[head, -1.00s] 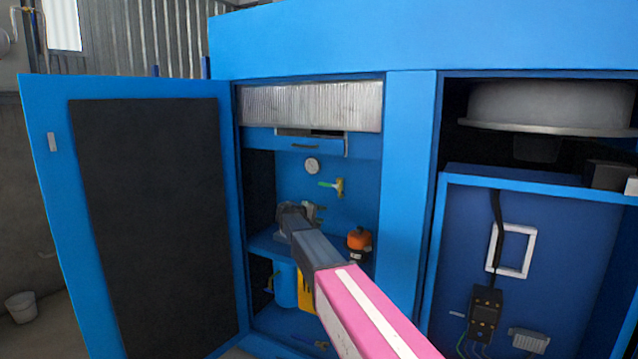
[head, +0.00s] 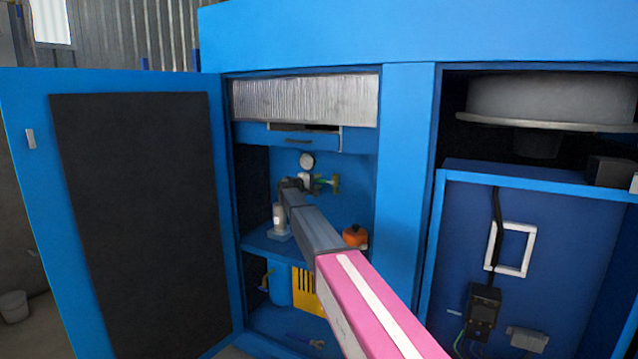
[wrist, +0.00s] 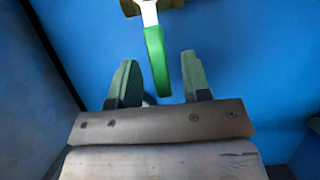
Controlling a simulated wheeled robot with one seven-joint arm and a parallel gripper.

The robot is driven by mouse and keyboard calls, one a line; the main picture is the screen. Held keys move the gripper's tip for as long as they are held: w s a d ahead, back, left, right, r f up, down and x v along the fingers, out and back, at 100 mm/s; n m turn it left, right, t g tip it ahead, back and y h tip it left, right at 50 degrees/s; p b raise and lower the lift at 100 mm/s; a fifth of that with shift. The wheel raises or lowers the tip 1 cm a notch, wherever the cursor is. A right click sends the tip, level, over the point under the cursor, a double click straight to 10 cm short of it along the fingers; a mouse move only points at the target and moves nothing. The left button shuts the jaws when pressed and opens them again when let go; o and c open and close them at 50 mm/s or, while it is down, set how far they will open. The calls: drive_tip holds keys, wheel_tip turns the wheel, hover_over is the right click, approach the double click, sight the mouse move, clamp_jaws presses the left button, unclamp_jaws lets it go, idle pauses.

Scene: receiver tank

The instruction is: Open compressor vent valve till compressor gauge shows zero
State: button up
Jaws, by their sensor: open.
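The compressor gauge (head: 307,160) is a round white dial on the back wall of the open blue cabinet; its needle is too small to read. Just below and right of it is the brass vent valve (head: 335,184) with a green lever. In the wrist view the green lever (wrist: 157,62) hangs from the brass valve body (wrist: 150,6), its tip reaching down to the opening between the fingertips. My gripper (wrist: 155,75) is open there, one finger on each side of the lever's tip. In the head view my gripper (head: 308,185) is at the valve, partly hidden by my arm.
The open door (head: 130,220) stands to the left. A white bottle (head: 279,218) and an orange-topped item (head: 355,236) stand on the cabinet shelf. A blue container (head: 279,285) and a yellow piece (head: 304,291) are below. A blue post (head: 405,190) bounds the right side.

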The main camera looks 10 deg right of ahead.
drive_tip(key=shift+w+d, duration=0.35)
drive_tip(key=shift+d, duration=0.25)
clamp_jaws()
